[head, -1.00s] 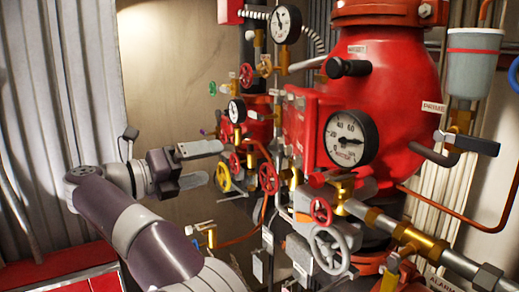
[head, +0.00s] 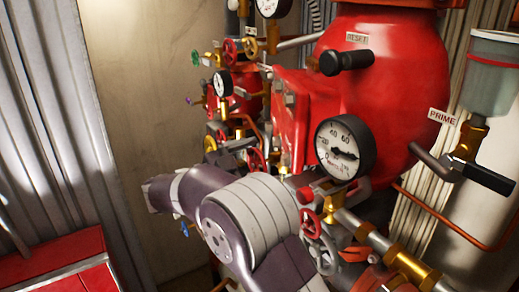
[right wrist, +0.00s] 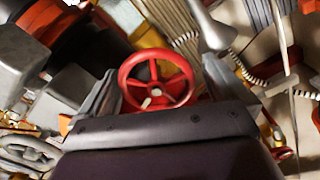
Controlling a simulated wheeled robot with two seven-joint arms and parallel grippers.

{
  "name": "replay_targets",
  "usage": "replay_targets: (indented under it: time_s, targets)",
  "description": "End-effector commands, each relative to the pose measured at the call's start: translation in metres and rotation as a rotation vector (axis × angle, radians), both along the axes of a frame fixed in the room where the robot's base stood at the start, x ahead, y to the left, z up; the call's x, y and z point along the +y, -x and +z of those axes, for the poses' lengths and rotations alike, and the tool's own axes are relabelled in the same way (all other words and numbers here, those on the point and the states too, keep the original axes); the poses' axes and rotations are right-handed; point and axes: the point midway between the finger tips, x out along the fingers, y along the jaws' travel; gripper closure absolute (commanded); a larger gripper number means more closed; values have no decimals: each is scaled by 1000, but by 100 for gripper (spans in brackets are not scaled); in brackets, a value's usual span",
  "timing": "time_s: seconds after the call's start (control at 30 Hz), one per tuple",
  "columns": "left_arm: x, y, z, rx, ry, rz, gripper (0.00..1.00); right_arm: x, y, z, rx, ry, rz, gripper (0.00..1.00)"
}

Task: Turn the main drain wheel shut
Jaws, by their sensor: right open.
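A red handwheel (right wrist: 155,80) with spokes and a pale hub faces the right wrist camera, between the two grey fingers of my right gripper (right wrist: 158,88). The gripper is open, and no finger is seen closed on the rim. In the head view the right gripper (head: 241,148) is partly hidden behind my own arm, close to a red wheel (head: 257,160) left of the big red valve body. Another red wheel (head: 309,222) and a grey wheel (head: 325,250) sit lower right. No label readable here names the main drain wheel. My left gripper is not in view.
The red valve body (head: 380,90) and a pressure gauge (head: 344,148) stand right of my arm. A black-handled lever (head: 485,177) is at the right, by the PRIME tag. Smaller wheels and pipes crowd behind. A red cabinet (head: 60,265) is at lower left.

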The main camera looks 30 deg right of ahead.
Motion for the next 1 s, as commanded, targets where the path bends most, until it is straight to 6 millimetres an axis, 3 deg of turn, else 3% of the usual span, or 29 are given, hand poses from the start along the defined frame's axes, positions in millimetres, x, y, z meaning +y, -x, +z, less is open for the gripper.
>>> replay_targets:
  time_s: [0.37, 0.5, 0.67, 0.87, 1.0]
  targets:
    - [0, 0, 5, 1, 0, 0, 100, -10, -1, -1, -2, -1, 0, 0]
    - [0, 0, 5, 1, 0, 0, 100, -10, -1, -1, -2, -1, 0, 45]
    - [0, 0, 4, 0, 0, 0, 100, -10, -1, -2, -4, -1, 0, 45]
    - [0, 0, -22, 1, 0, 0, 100, -10, -1, -7, -78, -7, 1, 45]
    - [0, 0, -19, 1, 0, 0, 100, -10, -1, 0, -91, -7, 1, 45]
